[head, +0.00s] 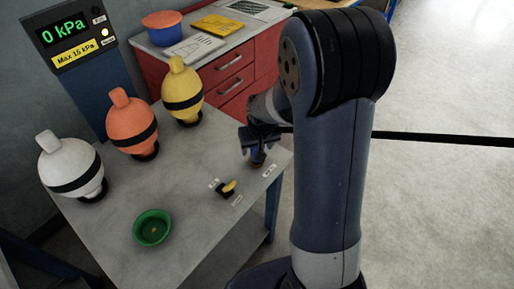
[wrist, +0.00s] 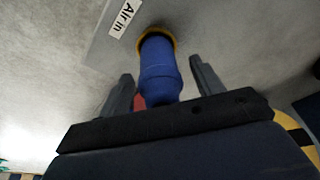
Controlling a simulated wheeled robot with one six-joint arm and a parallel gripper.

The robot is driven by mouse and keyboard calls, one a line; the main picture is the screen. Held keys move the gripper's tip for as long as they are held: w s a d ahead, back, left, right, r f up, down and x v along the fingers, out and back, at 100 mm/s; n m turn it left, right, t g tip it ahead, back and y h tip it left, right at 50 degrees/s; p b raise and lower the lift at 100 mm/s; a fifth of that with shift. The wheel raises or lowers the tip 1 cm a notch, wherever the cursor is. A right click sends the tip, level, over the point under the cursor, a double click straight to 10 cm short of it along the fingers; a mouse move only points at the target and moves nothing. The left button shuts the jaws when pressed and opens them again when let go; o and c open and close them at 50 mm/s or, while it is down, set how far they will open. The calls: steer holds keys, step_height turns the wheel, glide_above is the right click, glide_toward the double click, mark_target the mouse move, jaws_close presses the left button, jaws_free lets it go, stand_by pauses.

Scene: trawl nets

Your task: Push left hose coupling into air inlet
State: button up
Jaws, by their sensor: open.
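A blue hose coupling (wrist: 160,70) stands between the two fingers of my gripper (wrist: 163,90) in the wrist view. Its far end meets a yellow ring at the grey surface, beside a white "Air in" label (wrist: 121,17). How deep it sits in the inlet cannot be told. The fingers are open, with a gap showing on each side of the coupling. In the head view my gripper (head: 258,148) points down at the table's right edge, and the coupling there is small and partly hidden. A black and yellow fitting (head: 227,188) lies on the table to its lower left.
White, orange (head: 131,121) and yellow floats with black bands stand along the table's left side. A green bowl (head: 152,228) holds a small yellow piece. A gauge (head: 72,35) reads 0 kPa. A red drawer cabinet (head: 226,75) stands behind. The table's middle is clear.

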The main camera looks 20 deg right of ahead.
steer(key=v, duration=0.9)
steer(key=shift+r, duration=0.15)
steer(key=x, duration=1.1)
steer(key=shift+s, duration=0.1)
steer(key=shift+r+p, duration=0.35)
